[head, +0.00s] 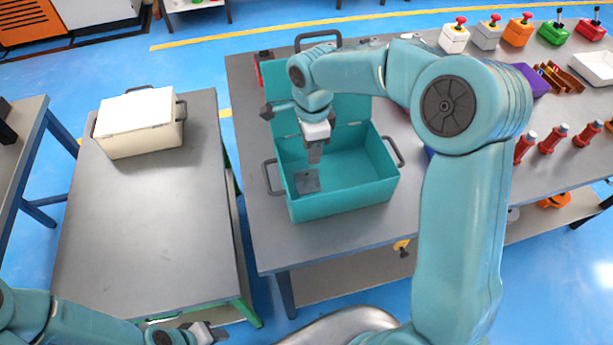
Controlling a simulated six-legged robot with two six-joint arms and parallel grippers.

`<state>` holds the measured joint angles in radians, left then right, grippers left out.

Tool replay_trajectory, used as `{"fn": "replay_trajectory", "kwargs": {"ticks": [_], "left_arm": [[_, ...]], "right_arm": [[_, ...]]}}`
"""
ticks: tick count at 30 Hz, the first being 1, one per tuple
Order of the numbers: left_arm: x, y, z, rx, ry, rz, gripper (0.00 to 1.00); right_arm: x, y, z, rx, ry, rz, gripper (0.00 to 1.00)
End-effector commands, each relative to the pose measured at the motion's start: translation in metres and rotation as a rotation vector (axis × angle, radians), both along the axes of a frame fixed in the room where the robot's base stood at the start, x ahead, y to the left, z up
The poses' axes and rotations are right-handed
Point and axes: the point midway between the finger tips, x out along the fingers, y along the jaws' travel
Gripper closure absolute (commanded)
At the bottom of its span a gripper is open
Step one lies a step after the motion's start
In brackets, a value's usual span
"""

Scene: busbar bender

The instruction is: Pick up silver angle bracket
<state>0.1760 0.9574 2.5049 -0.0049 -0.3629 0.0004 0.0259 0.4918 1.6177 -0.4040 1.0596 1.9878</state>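A silver angle bracket (307,181) lies on the floor of the open teal box (345,203), near its left front corner. My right gripper (314,155) points down into the box, above and slightly behind the bracket in the picture. A gap shows between its fingertips and the bracket. Its fingers overlap from this angle, so I cannot tell their opening. My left gripper (212,333) is low at the bottom edge, near the front of the left table, far from the box. Its fingers are too small and partly cut off to judge.
The teal box stands on a grey table (262,235) with its lid raised at the back. A closed cream box (140,122) sits on the left table (150,215), otherwise clear. Red posts (553,138), a white tray (593,68) and several button boxes (486,36) stand right.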

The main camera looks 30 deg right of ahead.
Motion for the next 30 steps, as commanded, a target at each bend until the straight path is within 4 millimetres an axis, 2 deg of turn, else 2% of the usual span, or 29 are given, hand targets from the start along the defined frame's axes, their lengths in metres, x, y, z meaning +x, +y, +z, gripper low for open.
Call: {"fn": "replay_trajectory", "kwargs": {"ticks": [3,10,18,26,30], "left_arm": [[0.000,0.000,0.002,0.000,0.000,0.000,0.62],[0.000,0.000,0.006,0.000,0.000,0.000,0.62],[0.000,0.000,0.016,0.000,0.000,0.000,0.62],[0.000,0.000,0.015,0.000,0.000,0.000,0.62],[0.000,0.000,0.015,0.000,0.000,0.000,0.62]], "right_arm": [[0.000,0.000,-0.019,0.000,0.003,0.001,0.67],[0.000,0.002,-0.038,0.000,0.003,0.001,0.67],[0.000,0.004,-0.078,0.001,0.003,0.001,0.67],[0.001,0.004,-0.083,0.001,0.000,0.001,0.67],[0.001,0.004,-0.082,0.001,0.000,0.001,1.00]]}}
